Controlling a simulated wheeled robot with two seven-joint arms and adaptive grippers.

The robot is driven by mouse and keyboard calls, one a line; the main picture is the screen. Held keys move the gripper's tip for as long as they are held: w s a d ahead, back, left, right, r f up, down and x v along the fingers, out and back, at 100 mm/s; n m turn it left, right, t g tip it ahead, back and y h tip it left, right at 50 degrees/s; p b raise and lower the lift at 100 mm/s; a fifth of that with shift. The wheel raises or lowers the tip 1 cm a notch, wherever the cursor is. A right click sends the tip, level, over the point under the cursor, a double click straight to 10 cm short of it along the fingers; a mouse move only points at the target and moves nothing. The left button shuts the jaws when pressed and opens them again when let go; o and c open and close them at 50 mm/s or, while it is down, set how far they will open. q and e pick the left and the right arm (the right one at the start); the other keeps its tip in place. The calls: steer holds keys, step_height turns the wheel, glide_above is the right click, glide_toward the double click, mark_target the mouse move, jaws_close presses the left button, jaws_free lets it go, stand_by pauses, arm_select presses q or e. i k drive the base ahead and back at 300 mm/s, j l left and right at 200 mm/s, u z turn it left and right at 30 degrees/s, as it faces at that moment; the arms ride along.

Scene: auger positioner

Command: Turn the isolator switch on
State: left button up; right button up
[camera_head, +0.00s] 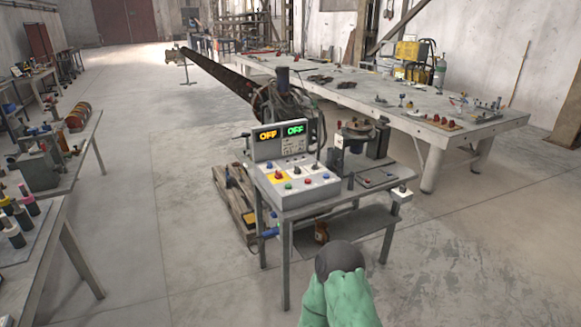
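A grey control box (311,187) stands on a small metal table. Its upright back panel has two displays, an orange one (267,135) and a green one (295,130), both reading OFF. On its sloped top a red knob (278,173) sits on a yellow plate and looks like an isolator switch. Its exact handle angle is too small to tell. A small grey box with a dark knob (402,190) is at the table's right edge; I cannot tell which of the two is the isolator.
The metal table (330,202) has thin legs and a lower shelf. A wooden pallet (236,195) lies behind it on the left. A long auger (215,70) runs back from it. A large workbench (440,118) stands behind right. Floor in front is clear.

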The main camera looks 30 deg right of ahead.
mark_target(278, 176)
steer(key=i+z, duration=0.3)
steer(key=i, duration=0.8)
